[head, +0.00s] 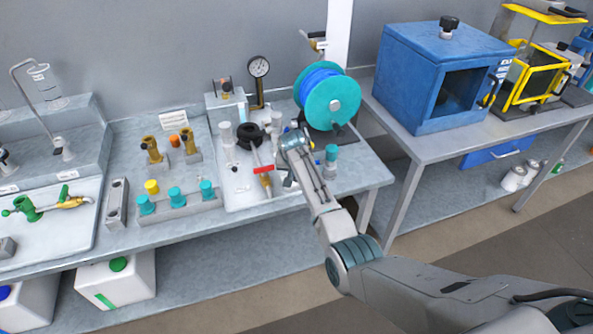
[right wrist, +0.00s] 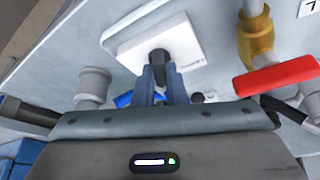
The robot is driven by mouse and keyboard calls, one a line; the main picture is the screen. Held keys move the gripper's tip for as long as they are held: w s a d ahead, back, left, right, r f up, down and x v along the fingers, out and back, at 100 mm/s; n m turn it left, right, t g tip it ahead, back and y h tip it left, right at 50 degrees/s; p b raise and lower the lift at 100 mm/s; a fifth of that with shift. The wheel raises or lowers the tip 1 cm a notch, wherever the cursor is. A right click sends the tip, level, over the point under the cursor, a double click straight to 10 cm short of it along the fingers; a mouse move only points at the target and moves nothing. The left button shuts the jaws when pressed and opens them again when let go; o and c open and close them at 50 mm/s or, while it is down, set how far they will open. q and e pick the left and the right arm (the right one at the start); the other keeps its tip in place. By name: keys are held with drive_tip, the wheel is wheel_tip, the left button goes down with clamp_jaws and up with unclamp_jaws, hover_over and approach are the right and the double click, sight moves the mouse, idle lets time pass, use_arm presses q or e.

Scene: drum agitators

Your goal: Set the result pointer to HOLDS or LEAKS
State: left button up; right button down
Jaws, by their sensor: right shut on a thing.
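In the right wrist view a white plate (right wrist: 192,38) carries a dark knob (right wrist: 158,60), which I take to be the result pointer. The narrow fingers of my right gripper (right wrist: 160,82) are shut on this knob. Small print shows on the plate near the knob, too small to read, so I cannot tell which word the pointer faces. In the head view my right gripper (head: 290,152) is low over the right part of the left bench, and its wrist hides the plate and knob. My left gripper is not in view.
A brass valve (right wrist: 258,40) with a red lever (right wrist: 280,76) stands close to the right gripper, as does a grey cylindrical fitting (right wrist: 93,88). A teal hose reel (head: 342,100) and a pressure gauge (head: 259,67) stand behind. A blue cabinet (head: 425,85) is on the right bench.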

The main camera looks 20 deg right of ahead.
drive_tip(key=shift+w+m+g+h, duration=0.1)
drive_tip(key=shift+m+g+h, duration=0.3)
drive_tip(key=shift+m, duration=0.9)
drive_tip(key=c, duration=1.5)
unclamp_jaws()
drive_tip(key=shift+b+v, duration=1.6)
drive_tip(key=shift+v, duration=3.8)
drive_tip(key=shift+a, duration=0.15)
